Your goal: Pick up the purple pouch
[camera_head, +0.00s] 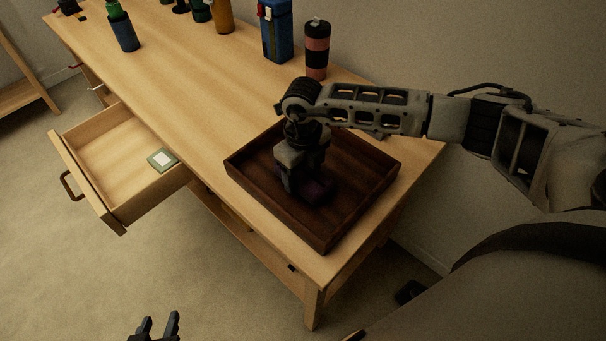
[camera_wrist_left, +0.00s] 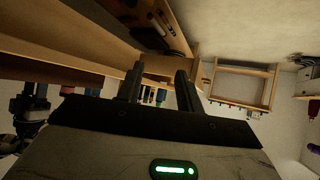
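The purple pouch (camera_head: 319,189) is a small dark purple shape in the dark wooden tray (camera_head: 338,235) on the table. My right gripper (camera_head: 305,184) points down into the tray, with its fingers at the pouch. The gripper hides part of the pouch, and I cannot tell whether the fingers have closed on it. My left gripper (camera_head: 159,325) is open and empty at the bottom of the head view, away from the table. Its spread fingers also show in the left wrist view (camera_wrist_left: 158,88).
The wooden table (camera_head: 180,95) has an open drawer (camera_head: 95,200) at left with a small green-and-white item (camera_head: 162,159) in it. A striped tumbler (camera_head: 316,50), a blue box (camera_head: 276,32) and several bottles stand along the back. The tabletop left of the tray is clear.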

